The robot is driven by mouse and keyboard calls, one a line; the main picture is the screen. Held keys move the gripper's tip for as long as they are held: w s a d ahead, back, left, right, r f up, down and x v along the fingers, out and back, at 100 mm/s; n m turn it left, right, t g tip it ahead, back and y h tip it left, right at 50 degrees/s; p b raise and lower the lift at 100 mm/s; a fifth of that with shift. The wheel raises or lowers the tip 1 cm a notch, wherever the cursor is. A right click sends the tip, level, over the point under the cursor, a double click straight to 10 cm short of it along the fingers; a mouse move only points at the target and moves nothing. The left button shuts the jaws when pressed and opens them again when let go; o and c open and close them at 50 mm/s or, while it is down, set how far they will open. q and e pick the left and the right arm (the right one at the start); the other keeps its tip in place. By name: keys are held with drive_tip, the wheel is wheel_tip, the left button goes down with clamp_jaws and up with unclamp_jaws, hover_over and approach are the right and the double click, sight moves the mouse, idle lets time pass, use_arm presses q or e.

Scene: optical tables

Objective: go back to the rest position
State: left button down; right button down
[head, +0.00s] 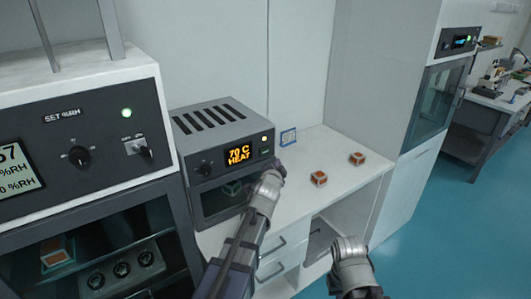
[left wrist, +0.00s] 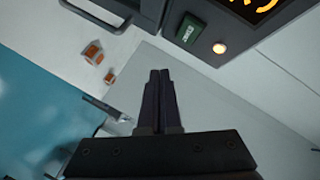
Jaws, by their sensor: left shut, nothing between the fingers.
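My left arm reaches up from the bottom of the head view, and my left gripper (head: 279,168) is in front of the right side of the small oven (head: 213,141). In the left wrist view my left gripper (left wrist: 159,74) has its two dark fingers together, with nothing between them. The oven's lit display reads 70 C HEAT. In the left wrist view its green button (left wrist: 190,32) and glowing lamp (left wrist: 219,48) are near the fingertips. Part of my right arm shows at the bottom of the head view, but its fingers do not show.
Two orange-and-white cubes (head: 319,178) (head: 357,158) sit on the white bench (head: 338,143), right of my left gripper. A humidity cabinet (head: 84,133) is at left. Blue floor (head: 438,221) is open at right.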

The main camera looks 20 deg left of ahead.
use_arm(q)
drive_tip(key=shift+f, duration=0.1)
idle(0.6)
drive_tip(key=s+d+f+n+g+h, duration=0.1)
drive_tip(key=s+d+f+n+g, duration=0.3)
drive_tip(key=s+d+f+g, duration=0.75)
drive_tip(key=s, duration=0.6)
drive_tip(key=s+d+f+n+g, duration=0.1)
drive_tip(key=s+d+f+g, duration=0.1)
drive_tip(key=s, duration=0.6)
drive_tip(key=s+d+f+n+g, duration=0.1)
drive_tip(key=s+d+f+g, duration=0.1)
drive_tip(key=s, duration=0.6)
drive_tip(key=shift+s+d+f, duration=0.2)
drive_tip(key=shift+s+f, duration=0.1)
drive_tip(key=shift+f, duration=0.3)
